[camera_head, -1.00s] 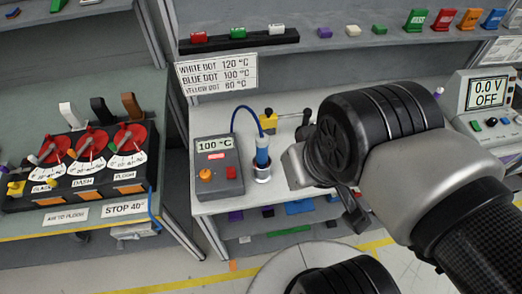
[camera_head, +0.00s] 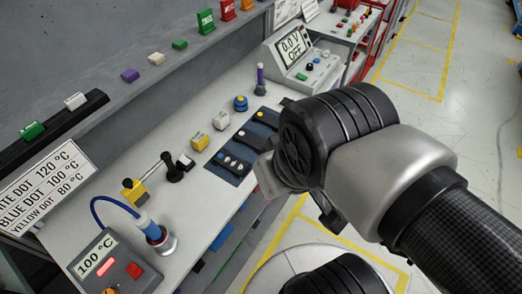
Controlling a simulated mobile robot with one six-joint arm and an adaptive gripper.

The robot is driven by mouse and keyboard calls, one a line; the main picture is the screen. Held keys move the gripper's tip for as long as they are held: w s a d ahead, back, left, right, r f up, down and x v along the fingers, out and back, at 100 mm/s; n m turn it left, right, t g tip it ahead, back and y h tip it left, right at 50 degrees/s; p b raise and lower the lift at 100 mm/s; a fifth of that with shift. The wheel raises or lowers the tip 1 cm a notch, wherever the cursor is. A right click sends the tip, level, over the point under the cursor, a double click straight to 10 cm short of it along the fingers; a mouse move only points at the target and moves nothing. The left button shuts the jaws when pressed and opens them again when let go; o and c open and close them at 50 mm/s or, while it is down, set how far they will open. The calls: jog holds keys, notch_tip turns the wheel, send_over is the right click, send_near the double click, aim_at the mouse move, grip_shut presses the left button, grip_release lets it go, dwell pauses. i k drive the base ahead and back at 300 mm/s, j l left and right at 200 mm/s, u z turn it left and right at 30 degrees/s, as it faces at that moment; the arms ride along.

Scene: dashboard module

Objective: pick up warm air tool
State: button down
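The warm air tool appears to be the blue tool with a pale upper part (camera_head: 150,229), standing in a round metal holder (camera_head: 163,245) at the lower left of the bench. A blue cable loops from it to a grey control box (camera_head: 103,268) that reads 100 °C. My gripper (camera_head: 300,200) is right of the tool and well apart from it, near the bench's front edge. Nothing held is visible.
A yellow block with a rod (camera_head: 134,192) stands just behind the tool. Dark trays (camera_head: 235,165), small coloured blocks and a 0.0 V OFF meter (camera_head: 290,50) lie farther along the bench. A shelf and temperature sign (camera_head: 45,190) border the back. Open floor is at right.

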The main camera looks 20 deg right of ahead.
aim_at(148, 226)
jog(key=k+u, duration=0.1)
jog(key=u, duration=0.6)
jog(key=k+j+u, duration=0.1)
jog(key=u, duration=0.25)
jog(key=i+j+z, duration=0.1)
jog(key=j, duration=0.35)
jog(key=i+j+z, duration=0.1)
jog(key=j, duration=0.3)
jog(key=i+j+z, duration=0.1)
jog(key=j, duration=0.35)
jog(key=i+j+z, duration=0.1)
jog(key=j, duration=0.35)
jog(key=z, duration=1.95)
